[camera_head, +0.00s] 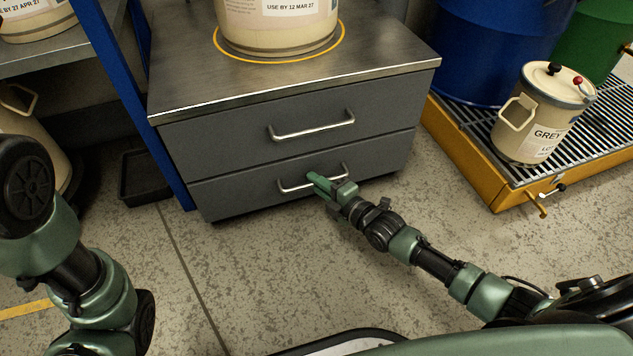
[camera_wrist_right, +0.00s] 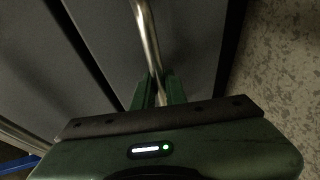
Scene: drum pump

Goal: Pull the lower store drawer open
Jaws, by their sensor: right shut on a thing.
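The lower store drawer (camera_head: 240,195) is the bottom grey drawer of a low metal cabinet. Its front looks flush with the upper drawer (camera_head: 230,138). Its silver bar handle (camera_head: 297,187) runs across the front. My right gripper (camera_head: 315,180) is at the middle of this handle. In the right wrist view, the green fingers (camera_wrist_right: 160,90) are shut on the handle bar (camera_wrist_right: 148,35), one on each side. My left arm shows at the left of the head view, but its gripper is not in view.
A cream drum (camera_head: 278,30) stands on the cabinet top (camera_head: 185,88). At the right, an orange grated spill pallet (camera_head: 490,185) holds a cream GREY pail (camera_head: 525,120) and a blue drum (camera_head: 485,50). A black tray (camera_head: 140,178) lies left of the cabinet. The floor in front is clear.

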